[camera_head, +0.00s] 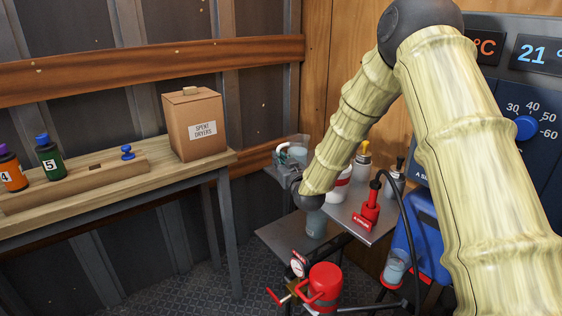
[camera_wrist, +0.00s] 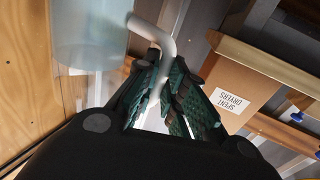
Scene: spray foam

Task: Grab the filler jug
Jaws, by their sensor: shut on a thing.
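The filler jug (camera_wrist: 92,32) is a clear, bluish vessel with a white handle, at the upper left of the wrist view. In the head view the jug (camera_head: 297,152) is small and partly hidden behind the end of my arm. My gripper (camera_wrist: 172,85) has its green textured fingers shut on the jug's white handle. In the head view my gripper (camera_head: 287,168) is by the jug, with its fingers hard to make out. I cannot tell whether the jug rests on the shelf or is raised.
A grey stepped stand (camera_head: 352,212) carries a red pump bottle (camera_head: 368,212) and other bottles. A grey-blue cup (camera_head: 316,225) is on its lower shelf. A red canister (camera_head: 325,285) stands in front. A cardboard box (camera_head: 195,125) sits on the wooden bench (camera_head: 100,195) at left.

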